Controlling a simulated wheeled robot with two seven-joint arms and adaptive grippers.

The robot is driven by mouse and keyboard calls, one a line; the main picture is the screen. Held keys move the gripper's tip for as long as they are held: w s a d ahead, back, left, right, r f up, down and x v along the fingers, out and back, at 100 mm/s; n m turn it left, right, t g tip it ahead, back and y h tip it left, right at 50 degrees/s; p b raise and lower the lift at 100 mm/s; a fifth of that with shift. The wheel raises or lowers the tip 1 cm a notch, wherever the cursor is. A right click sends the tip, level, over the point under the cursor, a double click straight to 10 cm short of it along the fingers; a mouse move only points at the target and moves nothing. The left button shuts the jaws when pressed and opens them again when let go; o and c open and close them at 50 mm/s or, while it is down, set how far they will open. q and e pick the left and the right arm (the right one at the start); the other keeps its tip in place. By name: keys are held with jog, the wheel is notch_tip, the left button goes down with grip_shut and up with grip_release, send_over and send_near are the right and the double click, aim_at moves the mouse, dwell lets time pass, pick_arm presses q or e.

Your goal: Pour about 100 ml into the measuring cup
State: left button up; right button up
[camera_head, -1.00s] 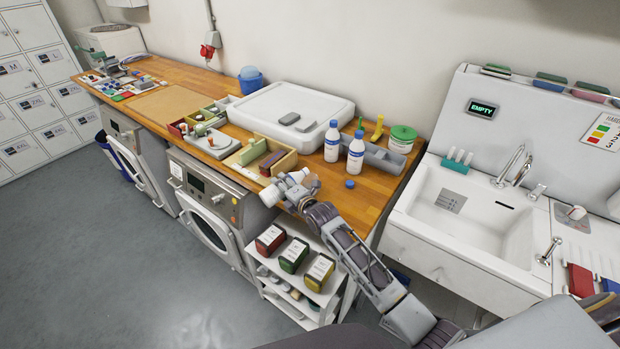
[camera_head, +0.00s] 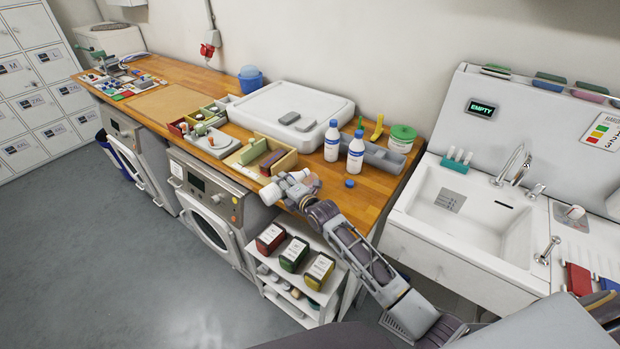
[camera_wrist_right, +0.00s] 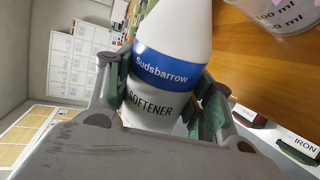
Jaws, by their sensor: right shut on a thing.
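My right gripper (camera_head: 297,190) is shut on a white softener bottle (camera_wrist_right: 172,45) with a blue "Sudsbarrow" band. In the right wrist view the green finger pads press on both sides of the bottle, and its top is cut off by the frame edge. In the head view the bottle is small and partly hidden by the gripper, over the front edge of the wooden worktop. A clear measuring cup (camera_wrist_right: 282,12) with ml marks stands on the wood beside the bottle, mostly out of frame. I cannot tell whether liquid is flowing. My left gripper is not in view.
Two white bottles with blue caps (camera_head: 332,141) (camera_head: 355,153) stand behind my gripper. A loose blue cap (camera_head: 350,183) lies on the worktop (camera_head: 375,186). A divided wooden box (camera_head: 285,163) is to the left, a sink (camera_head: 470,215) to the right.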

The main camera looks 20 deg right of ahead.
jog(key=shift+s+a+r, duration=0.1)
jog(key=shift+a, duration=0.35)
dwell(0.4)
jog(key=shift+m, duration=0.3)
dwell(1.0)
jog(key=shift+r+p, duration=0.25)
jog(key=shift+p, duration=0.15)
dwell(0.7)
jog(key=shift+f+b, duration=0.3)
jog(key=shift+f, duration=0.05)
jog(key=shift+f+n+b, duration=0.1)
jog(key=shift+n+b, duration=0.3)
jog(key=shift+n, duration=0.1)
jog(key=shift+s+a+f+n+t+h+b, duration=0.2)
jog(key=shift+f+n+t+h+b, duration=0.15)
jog(key=shift+f+n+b, duration=0.35)
jog(key=shift+r, duration=0.25)
jog(key=shift+r, duration=0.1)
